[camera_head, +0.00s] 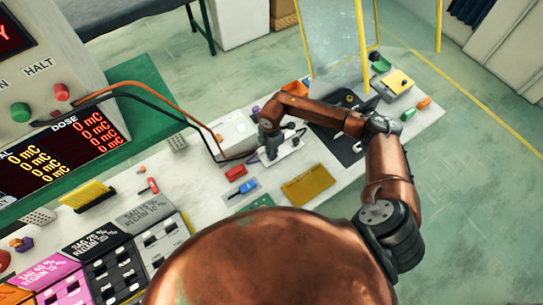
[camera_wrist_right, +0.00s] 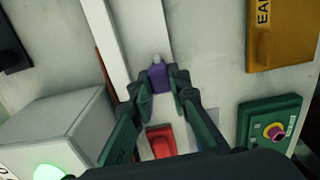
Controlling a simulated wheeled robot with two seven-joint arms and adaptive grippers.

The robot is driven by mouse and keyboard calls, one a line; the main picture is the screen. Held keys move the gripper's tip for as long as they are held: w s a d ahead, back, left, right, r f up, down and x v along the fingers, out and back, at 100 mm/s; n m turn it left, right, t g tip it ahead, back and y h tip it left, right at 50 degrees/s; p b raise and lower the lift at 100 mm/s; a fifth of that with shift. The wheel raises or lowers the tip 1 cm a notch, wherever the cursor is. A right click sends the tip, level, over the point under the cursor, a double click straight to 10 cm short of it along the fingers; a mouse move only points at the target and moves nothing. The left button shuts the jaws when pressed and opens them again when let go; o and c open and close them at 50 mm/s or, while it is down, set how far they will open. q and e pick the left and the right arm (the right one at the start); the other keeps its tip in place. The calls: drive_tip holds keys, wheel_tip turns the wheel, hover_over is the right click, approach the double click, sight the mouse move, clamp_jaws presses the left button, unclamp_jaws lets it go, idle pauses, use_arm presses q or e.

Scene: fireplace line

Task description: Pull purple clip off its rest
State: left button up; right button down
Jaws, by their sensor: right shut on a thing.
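The purple clip (camera_wrist_right: 158,77) shows in the right wrist view between the two fingertips of my right gripper (camera_wrist_right: 160,82). The gripper is shut on it. A small pale tip stands just above the clip, against a white strip (camera_wrist_right: 142,35). I cannot tell whether the clip still touches its rest. In the head view my right gripper (camera_head: 271,142) is over the middle of the bench, and the clip cannot be made out clearly there. My left gripper is not in view.
A red part (camera_wrist_right: 161,140) lies between my fingers, below the clip. A grey box (camera_wrist_right: 62,128) with a green light is at left, a green button box (camera_wrist_right: 272,125) at right. The bench (camera_head: 205,185) holds several switches and a mustard plate (camera_head: 307,186). Cables run behind the gripper.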

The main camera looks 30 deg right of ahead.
drive_tip(key=shift+r+p, duration=0.55)
drive_tip(key=shift+r, duration=0.1)
drive_tip(key=shift+r+p, duration=1.45)
drive_tip(key=shift+r, duration=0.3)
